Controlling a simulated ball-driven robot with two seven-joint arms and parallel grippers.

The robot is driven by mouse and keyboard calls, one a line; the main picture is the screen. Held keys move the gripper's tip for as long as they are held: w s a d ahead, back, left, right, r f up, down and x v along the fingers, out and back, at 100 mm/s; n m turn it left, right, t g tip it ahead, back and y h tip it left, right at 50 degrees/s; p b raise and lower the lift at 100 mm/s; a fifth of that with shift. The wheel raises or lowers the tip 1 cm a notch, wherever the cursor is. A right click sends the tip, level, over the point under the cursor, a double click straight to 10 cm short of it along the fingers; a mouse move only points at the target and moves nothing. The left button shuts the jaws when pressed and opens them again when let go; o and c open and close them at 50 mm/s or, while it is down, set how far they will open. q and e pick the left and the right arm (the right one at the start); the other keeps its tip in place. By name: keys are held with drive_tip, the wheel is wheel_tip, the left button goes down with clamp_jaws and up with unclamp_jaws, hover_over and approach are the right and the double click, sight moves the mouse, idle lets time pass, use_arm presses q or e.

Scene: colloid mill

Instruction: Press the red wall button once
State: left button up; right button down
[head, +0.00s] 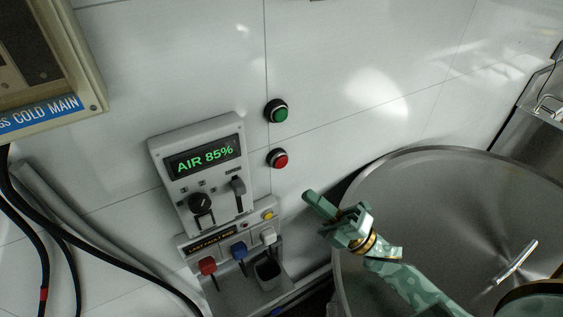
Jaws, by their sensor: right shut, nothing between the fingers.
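The red wall button (280,160) is a round red cap in a black ring on the white tiled wall. A green button (279,114) of the same form sits right above it. My right gripper (308,196) is green, shut and empty. In the picture it is below and to the right of the red button, with its fingertips pointing up and left toward the wall. A gap shows between the fingertips and the button. The red button is fully in view. My left gripper is not in view.
A grey panel (178,147) reading "AIR 85%" is left of the buttons. Below it is a box with coloured levers and a small yellow button (268,216). A large steel lid (430,185) lies at the right, beneath my right arm. Black cables (95,257) hang at the left.

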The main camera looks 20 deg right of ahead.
drive_tip(key=b, duration=0.2)
approach(278, 161)
drive_tip(key=w+a+r, duration=0.1)
drive_tip(key=a+r, duration=0.2)
drive_tip(key=shift+w+a+r, duration=0.1)
drive_tip(key=shift+w+r, duration=0.05)
drive_tip(key=shift+w, duration=0.55)
drive_tip(key=shift+w, duration=0.15)
idle(1.2)
drive_tip(key=shift+w, duration=0.25)
drive_tip(key=shift+w+a+b, duration=0.15)
drive_tip(key=shift+w+b, duration=0.3)
drive_tip(key=shift+b, duration=0.05)
idle(0.6)
drive_tip(key=shift+s, duration=0.9)
